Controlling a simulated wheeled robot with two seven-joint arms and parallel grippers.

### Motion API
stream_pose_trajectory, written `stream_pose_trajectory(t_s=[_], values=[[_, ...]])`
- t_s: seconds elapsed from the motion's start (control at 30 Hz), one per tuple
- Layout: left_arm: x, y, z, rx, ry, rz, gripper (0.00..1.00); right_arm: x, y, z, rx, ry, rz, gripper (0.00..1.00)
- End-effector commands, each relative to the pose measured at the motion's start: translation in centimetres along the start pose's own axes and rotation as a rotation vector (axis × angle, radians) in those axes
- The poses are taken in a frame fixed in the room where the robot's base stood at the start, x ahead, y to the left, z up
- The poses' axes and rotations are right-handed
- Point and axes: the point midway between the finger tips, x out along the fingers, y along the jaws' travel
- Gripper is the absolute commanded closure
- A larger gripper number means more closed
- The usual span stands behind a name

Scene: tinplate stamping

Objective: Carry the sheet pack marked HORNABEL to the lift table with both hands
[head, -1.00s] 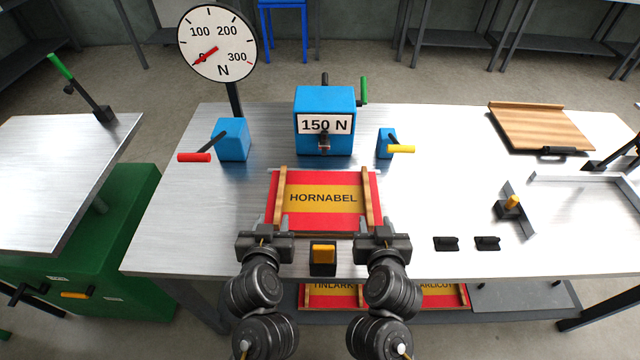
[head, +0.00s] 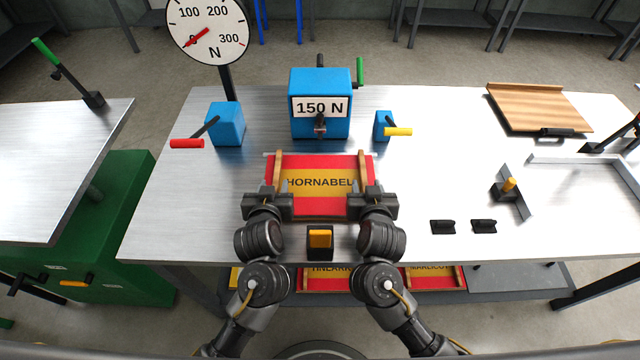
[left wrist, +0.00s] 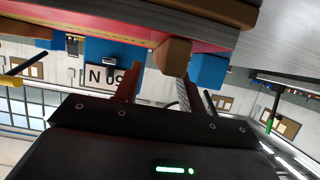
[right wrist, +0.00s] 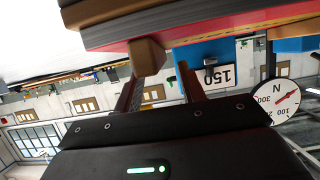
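The HORNABEL sheet pack (head: 320,205) is red with a yellow label and lies flat on the steel bench, a wooden batten along each side. My left gripper (head: 272,188) is at the near end of the left batten (head: 278,168); my right gripper (head: 368,188) is at the near end of the right batten (head: 363,165). In the left wrist view a batten end (left wrist: 172,57) shows between spread fingers. In the right wrist view a batten end (right wrist: 147,57) is beside spread fingers. Both look open. The lift table (head: 60,170), steel-topped on a green body, stands left.
A blue 150 N block (head: 321,115), a blue unit with a red handle (head: 187,143) and one with a yellow handle (head: 398,132) stand behind the pack. A yellow-topped button box (head: 320,240) is between my arms. A floor gap separates bench and lift table.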

Motion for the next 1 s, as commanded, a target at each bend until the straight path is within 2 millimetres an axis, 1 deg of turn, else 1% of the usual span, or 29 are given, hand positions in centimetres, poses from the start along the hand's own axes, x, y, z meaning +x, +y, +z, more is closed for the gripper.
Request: stream_pose_trajectory(t_s=[0.03,0.1,0.2,0.3,0.4,0.67,0.77,0.9,1.0], values=[[0.8,-0.1,0.0,0.003,0.000,-0.002,0.60,0.8,0.1,0.0,-0.003,0.000,0.003,0.60],[1.8,-0.1,0.0,0.003,0.000,-0.002,0.60,1.8,0.1,-0.1,-0.002,0.000,0.002,0.60],[2.8,0.0,0.0,0.003,0.000,-0.001,0.60,2.8,0.1,0.0,-0.002,0.000,0.002,0.60],[3.4,-0.1,0.0,0.000,0.000,-0.001,0.60,3.4,0.1,0.0,-0.001,0.000,0.002,0.60],[3.7,0.0,0.0,0.000,0.001,0.000,0.60,3.7,0.1,0.0,0.001,0.000,0.001,0.60],[3.7,0.0,0.0,-0.001,0.000,0.000,0.60,3.7,0.1,0.0,0.002,0.000,0.001,0.60],[3.7,0.0,0.0,-0.001,0.000,0.000,0.70,3.7,0.1,0.0,0.002,0.000,0.001,0.70],[3.7,0.0,0.0,0.000,0.000,0.000,0.89,3.7,0.1,0.0,0.002,0.000,0.001,0.89],[3.7,0.0,0.0,0.000,0.000,0.000,1.00,3.7,0.1,0.0,0.002,0.000,0.001,1.00]])
